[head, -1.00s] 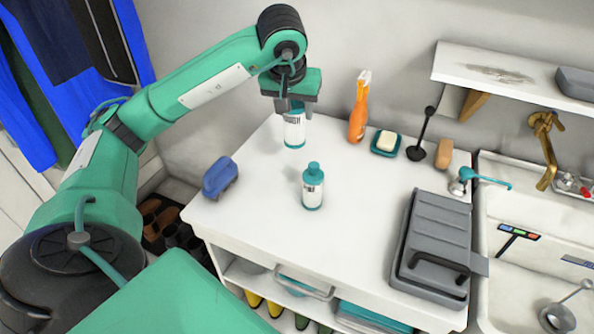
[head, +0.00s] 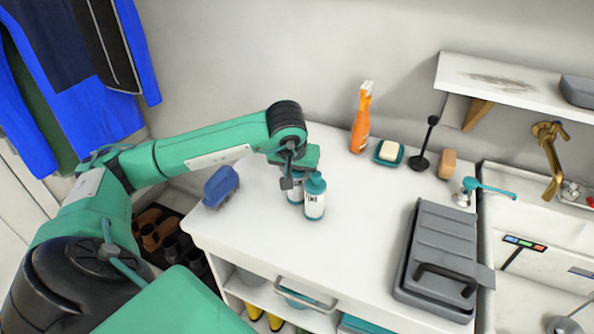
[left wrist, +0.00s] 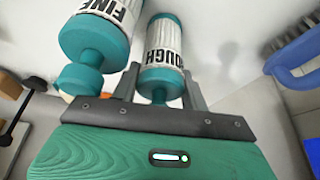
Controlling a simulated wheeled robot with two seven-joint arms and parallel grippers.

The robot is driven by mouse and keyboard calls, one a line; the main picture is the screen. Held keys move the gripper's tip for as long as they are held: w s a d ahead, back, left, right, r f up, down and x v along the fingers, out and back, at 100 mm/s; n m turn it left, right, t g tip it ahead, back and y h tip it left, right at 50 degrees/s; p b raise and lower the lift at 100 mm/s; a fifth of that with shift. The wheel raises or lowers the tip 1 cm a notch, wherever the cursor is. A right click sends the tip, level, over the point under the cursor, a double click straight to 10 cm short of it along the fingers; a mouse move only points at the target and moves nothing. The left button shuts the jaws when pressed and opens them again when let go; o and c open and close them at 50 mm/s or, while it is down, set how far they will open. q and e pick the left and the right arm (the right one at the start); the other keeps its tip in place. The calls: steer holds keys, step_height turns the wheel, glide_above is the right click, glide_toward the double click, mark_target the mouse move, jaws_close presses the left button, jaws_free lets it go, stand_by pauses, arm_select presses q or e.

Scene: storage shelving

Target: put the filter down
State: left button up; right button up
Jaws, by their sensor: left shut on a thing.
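In the head view the held filter (head: 294,196) is mostly hidden by the gripper and by a second filter. That second filter (head: 315,200), marked "FINE" in the left wrist view (left wrist: 95,38), stands upright on the white counter (head: 260,250), close to the right of the held one. I cannot tell whether the held filter touches the counter. My right gripper is not in view.
A blue brush (head: 220,187) lies left of the gripper. An orange bottle (head: 361,118), a soap dish (head: 389,153), a black-handled tool (head: 421,155) and a brown block (head: 447,164) line the back. A grey case (head: 437,260) and a sink (head: 520,215) are at right. The front middle counter is clear.

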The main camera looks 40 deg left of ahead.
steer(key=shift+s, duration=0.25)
arm_select(q)
steer(key=o, duration=0.8)
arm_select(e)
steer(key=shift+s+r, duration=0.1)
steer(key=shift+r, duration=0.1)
arm_select(q)
steer(key=shift+r, duration=0.1)
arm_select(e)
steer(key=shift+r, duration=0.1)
arm_select(q)
steer(key=shift+r, duration=0.25)
steer(key=p+v, duration=0.1)
steer(key=v, duration=1)
steer(key=shift+s+r, duration=0.2)
steer(key=shift+s, duration=0.05)
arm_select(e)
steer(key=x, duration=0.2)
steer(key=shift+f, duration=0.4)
